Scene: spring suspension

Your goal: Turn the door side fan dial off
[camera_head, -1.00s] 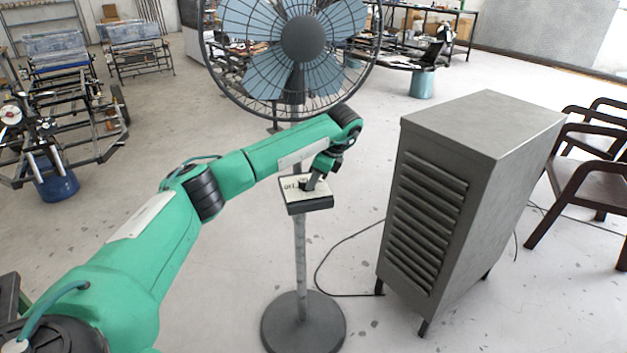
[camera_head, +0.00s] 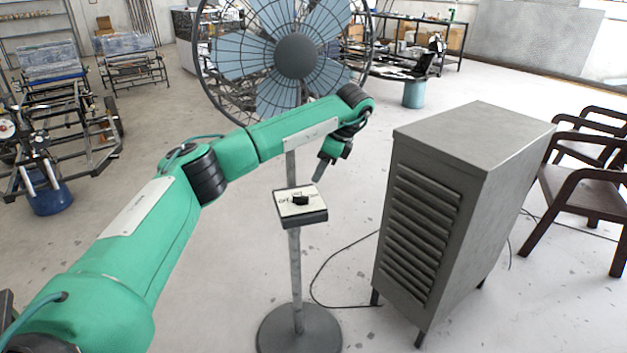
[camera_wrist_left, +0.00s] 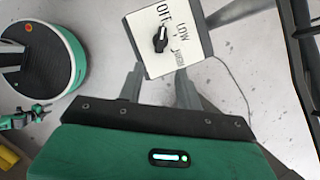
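The fan (camera_head: 296,56) stands upright on a pole with a round base. Its control box (camera_head: 318,216) has a pale top face carrying a black dial (camera_head: 300,200). In the left wrist view the face reads OFF, LOW and HIGH, and the dial (camera_wrist_left: 160,39) has a white mark that points up towards OFF. My left gripper (camera_head: 318,174) is above and to the right of the dial, apart from it. In the left wrist view its two fingers (camera_wrist_left: 160,76) are spread with nothing between them.
A grey louvred cabinet (camera_head: 470,190) stands right of the fan pole, with brown chairs (camera_head: 590,180) beyond it. A dark cable (camera_head: 325,275) lies on the floor between pole and cabinet. Metal frames and a blue bucket (camera_head: 48,196) are at the left.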

